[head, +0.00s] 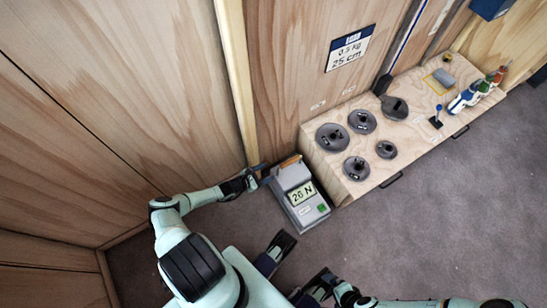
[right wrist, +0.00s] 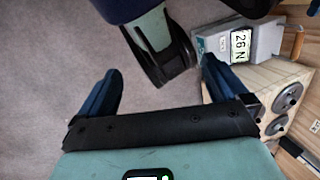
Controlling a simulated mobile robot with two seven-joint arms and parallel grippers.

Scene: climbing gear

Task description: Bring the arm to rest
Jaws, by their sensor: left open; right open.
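My left gripper (head: 262,176) is open beside the upper left of a grey box with a number display (head: 300,196). I cannot tell whether it touches the box. My right gripper (head: 312,288) is low in the head view, at the end of the arm coming in from the right. In the right wrist view its blue fingers (right wrist: 162,68) are spread wide with nothing held between them. The grey box also shows in that view (right wrist: 238,44), apart from the right gripper and beyond its right finger.
A wooden bench (head: 345,195) stands right of the box. Wooden wall panels (head: 100,110) close off the left and back. The grey floor (head: 450,215) at right is clear.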

